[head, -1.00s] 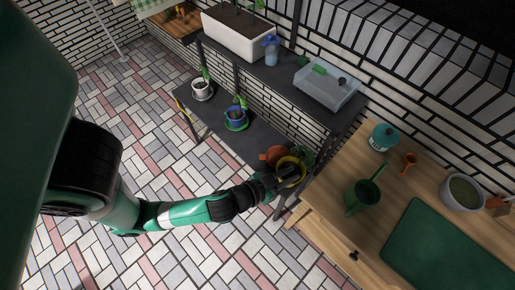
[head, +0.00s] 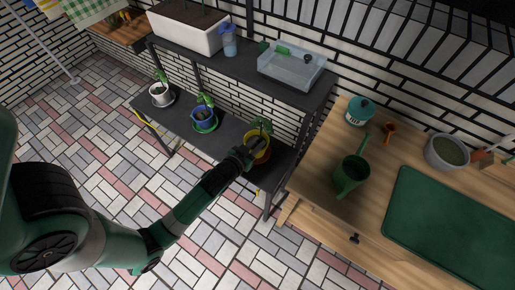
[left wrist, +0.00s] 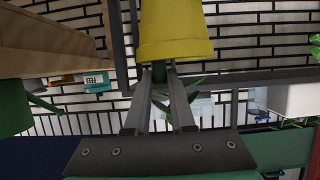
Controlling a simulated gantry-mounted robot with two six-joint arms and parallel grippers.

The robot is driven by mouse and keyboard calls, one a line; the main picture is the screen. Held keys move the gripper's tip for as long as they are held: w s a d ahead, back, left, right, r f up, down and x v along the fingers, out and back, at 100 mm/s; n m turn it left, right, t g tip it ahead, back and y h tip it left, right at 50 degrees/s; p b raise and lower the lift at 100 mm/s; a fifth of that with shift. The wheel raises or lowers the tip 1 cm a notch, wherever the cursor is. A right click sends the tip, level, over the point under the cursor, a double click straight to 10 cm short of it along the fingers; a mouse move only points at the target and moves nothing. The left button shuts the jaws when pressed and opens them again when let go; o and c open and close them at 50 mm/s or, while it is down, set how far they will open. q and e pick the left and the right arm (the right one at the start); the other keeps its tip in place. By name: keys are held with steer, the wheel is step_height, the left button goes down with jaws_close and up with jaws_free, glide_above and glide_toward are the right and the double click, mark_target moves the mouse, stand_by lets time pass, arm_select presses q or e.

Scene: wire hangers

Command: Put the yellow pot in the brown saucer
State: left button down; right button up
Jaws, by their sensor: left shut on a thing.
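The yellow pot (head: 262,146) with a green plant is at the right end of the dark lower shelf. My left gripper (head: 245,156) is shut on it, and the arm reaches in from the lower left. In the left wrist view the pot (left wrist: 176,32) appears upside down beyond the fingers (left wrist: 163,78), with its rim at the fingertips. The brown saucer is largely hidden around the pot and gripper in the head view. I cannot tell whether the pot touches it. My right gripper is not in view.
A blue pot (head: 203,114) on a green saucer and a white pot (head: 160,96) stand to the left on the lower shelf (head: 232,128). The upper shelf above holds a clear bin (head: 290,68). The wooden bench (head: 320,190) with a green watering can (head: 351,174) is at right.

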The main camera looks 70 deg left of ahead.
mark_target(264, 136)
arm_select(q)
steer(key=a+f, duration=0.1)
steer(key=f, duration=0.1)
steer(key=shift+w+a+f+b, duration=0.35)
steer(key=shift+w, duration=0.05)
steer(key=shift+w+a, duration=0.1)
steer(key=shift+a, duration=0.05)
steer(key=f, duration=0.1)
steer(key=f+b, duration=0.2)
steer(key=f, duration=0.1)
steer(key=shift+w+a+f, duration=0.1)
steer(key=shift+w+a, duration=0.05)
steer(key=shift+a, duration=0.15)
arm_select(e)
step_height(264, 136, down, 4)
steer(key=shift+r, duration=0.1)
arm_select(q)
steer(key=c, duration=0.8)
jaws_free()
steer(key=shift+o, duration=0.2)
